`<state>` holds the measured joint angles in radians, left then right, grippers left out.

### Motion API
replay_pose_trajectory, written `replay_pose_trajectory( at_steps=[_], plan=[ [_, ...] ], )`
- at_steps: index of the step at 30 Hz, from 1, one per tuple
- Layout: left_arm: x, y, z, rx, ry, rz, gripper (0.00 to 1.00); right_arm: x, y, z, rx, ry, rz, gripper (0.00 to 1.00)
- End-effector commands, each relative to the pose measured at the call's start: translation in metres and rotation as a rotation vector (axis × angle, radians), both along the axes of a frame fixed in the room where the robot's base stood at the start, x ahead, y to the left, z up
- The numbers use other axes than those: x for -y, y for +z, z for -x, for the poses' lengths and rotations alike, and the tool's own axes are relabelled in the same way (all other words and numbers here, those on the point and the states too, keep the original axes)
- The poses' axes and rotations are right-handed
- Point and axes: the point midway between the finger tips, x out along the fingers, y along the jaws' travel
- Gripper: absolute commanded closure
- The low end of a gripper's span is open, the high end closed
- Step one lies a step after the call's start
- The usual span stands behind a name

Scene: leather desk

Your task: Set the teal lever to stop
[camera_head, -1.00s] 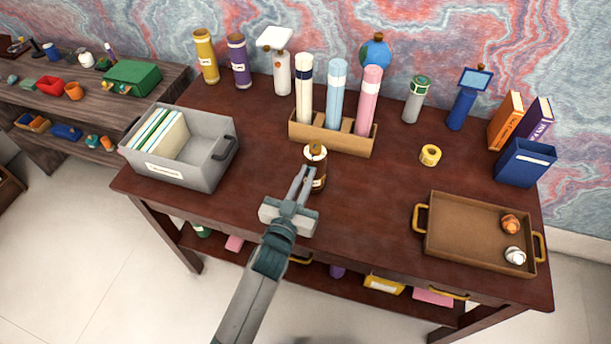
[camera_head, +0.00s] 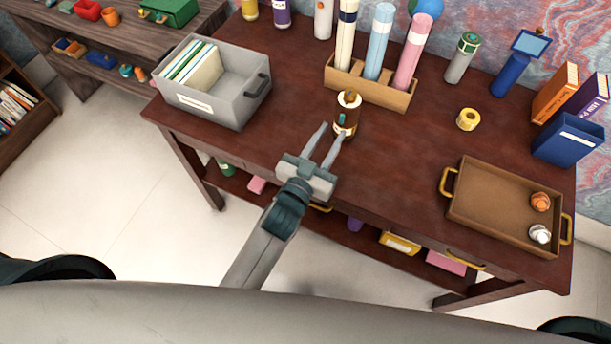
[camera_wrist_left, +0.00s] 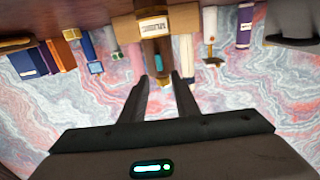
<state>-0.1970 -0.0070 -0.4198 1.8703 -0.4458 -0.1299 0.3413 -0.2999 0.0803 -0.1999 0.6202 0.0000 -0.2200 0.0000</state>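A small brown cylinder (camera_head: 348,106) with pale bands and a brass-coloured top stands upright on the desk, in front of the tan tube holder. The teal lever (camera_head: 342,118) is a small upright piece on its near side. It also shows in the left wrist view (camera_wrist_left: 158,61), where the scene appears upside down. My left gripper (camera_head: 331,132) is open and empty, its fingertips just in front of the cylinder's lower part. In the left wrist view the open fingers (camera_wrist_left: 160,82) point toward the cylinder and lever; contact cannot be told. Stop marking is not readable. My right gripper is out of view.
The tan holder (camera_head: 345,81) with three rolled tubes stands right behind the cylinder. A grey bin (camera_head: 243,105) is at left, a yellow tape roll (camera_head: 468,119) at right, and a brown tray (camera_head: 485,205) at front right. The desk between bin and cylinder is clear.

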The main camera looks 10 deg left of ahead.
Motion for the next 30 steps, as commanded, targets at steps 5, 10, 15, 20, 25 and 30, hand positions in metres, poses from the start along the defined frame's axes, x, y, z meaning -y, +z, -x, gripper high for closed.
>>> replay_pose_trajectory(
  at_steps=[5,10,15,20,25,30],
  plan=[
    [-0.013,-0.004,0.036,-0.001,-0.001,0.001,0.72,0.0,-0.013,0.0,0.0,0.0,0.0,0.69],
    [-0.025,-0.004,0.068,-0.002,-0.001,0.0,0.72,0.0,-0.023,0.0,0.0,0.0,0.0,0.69],
    [-0.036,-0.003,0.096,-0.002,0.0,-0.002,0.72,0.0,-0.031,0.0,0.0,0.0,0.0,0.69],
    [-0.042,-0.002,0.112,0.0,0.0,-0.001,0.72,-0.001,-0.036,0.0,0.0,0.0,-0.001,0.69],
    [-0.045,0.0,0.12,0.0,0.0,-0.001,0.72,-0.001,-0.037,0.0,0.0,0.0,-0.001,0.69],
    [-0.045,0.0,0.121,0.0,0.0,-0.001,0.72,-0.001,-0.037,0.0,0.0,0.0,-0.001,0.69]
  ],
)
